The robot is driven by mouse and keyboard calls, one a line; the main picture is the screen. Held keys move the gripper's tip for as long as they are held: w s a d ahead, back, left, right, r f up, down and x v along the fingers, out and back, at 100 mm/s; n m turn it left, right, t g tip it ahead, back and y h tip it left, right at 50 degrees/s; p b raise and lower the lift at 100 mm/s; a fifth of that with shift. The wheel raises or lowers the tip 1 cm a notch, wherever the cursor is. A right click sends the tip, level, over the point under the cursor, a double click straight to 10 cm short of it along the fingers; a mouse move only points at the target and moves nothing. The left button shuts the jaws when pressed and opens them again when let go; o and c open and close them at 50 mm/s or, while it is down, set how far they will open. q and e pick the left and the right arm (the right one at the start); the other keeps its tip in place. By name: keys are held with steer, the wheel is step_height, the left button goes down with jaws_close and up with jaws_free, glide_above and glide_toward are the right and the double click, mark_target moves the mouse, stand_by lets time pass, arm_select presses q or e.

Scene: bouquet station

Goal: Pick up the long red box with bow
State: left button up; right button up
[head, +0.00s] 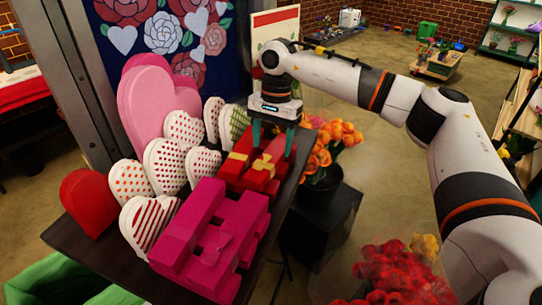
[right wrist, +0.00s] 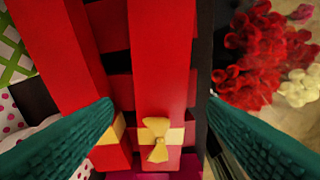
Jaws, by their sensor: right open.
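A long red box with a gold bow (right wrist: 158,75) lies on top of a stack of red boxes in the right wrist view. In the head view the red boxes with gold ribbon (head: 262,168) lie on the dark table behind the magenta boxes. My right gripper (head: 272,140) points down over them from above. Its two green fingers (right wrist: 158,112) are open, one on each side of the long red box, with gaps between the fingers and the box. The fingertips partly hide the boxes in the head view. My left gripper is not in view.
Magenta boxes (head: 212,240) are stacked at the table's front. White, pink and red hearts (head: 160,110) stand along the left. Orange flowers (head: 338,134) in a black pot (head: 321,186) stand close on the right. Red flowers (head: 395,272) are at the lower right.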

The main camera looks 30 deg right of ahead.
mark_target(271, 160)
steer(key=shift+s+a+f, duration=0.1)
steer(key=shift+s+f, duration=0.1)
steer(key=shift+f, duration=1.2)
steer(key=c, duration=1.1)
steer(key=shift+r, duration=0.1)
steer(key=shift+c, duration=0.2)
